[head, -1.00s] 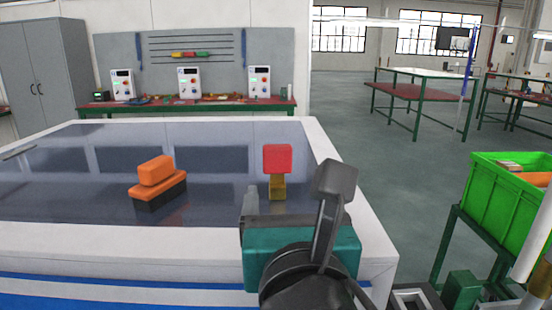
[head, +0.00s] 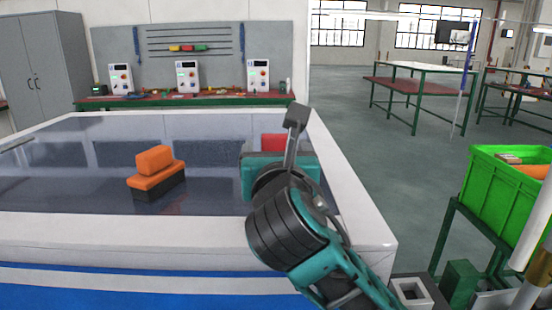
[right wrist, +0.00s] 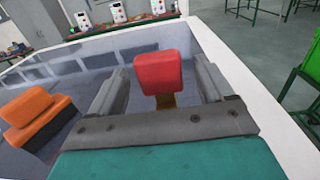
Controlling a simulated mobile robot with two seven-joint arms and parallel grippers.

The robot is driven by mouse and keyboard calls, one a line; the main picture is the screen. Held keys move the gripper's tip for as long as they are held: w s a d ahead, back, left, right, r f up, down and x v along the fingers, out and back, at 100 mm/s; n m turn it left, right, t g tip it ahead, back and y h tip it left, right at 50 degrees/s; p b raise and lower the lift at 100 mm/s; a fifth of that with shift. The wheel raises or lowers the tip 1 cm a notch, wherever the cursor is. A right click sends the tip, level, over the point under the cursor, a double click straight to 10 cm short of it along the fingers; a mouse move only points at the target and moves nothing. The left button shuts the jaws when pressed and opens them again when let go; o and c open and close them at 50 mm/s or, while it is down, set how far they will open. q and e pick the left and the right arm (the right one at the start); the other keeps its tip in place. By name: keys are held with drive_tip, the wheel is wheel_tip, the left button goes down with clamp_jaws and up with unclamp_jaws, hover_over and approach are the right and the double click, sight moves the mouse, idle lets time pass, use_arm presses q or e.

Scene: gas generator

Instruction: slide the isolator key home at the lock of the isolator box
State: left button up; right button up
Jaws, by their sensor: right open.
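A red block with a brass-coloured lower part, which looks like the isolator key, stands at the right side of the dark table top; only the top of its red head (head: 273,142) shows in the head view. In the right wrist view the red head (right wrist: 158,72) is upright, with the brass part (right wrist: 166,101) below. My right gripper (right wrist: 161,66) is open, one finger on each side of the red head with gaps visible. An orange block on an orange-and-black base (head: 157,174) sits to the left; I cannot tell whether it is the isolator box. No lock is clearly visible. My left gripper is out of view.
The white-rimmed table (head: 120,228) is mostly bare. A green crate (head: 500,195) stands on a frame at the right. A workbench (head: 190,101) with several white boxes is at the back.

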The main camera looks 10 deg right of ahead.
drive_tip(key=shift+w, duration=0.15)
drive_tip(key=shift+c, duration=1.4)
drive_tip(key=c, duration=0.9)
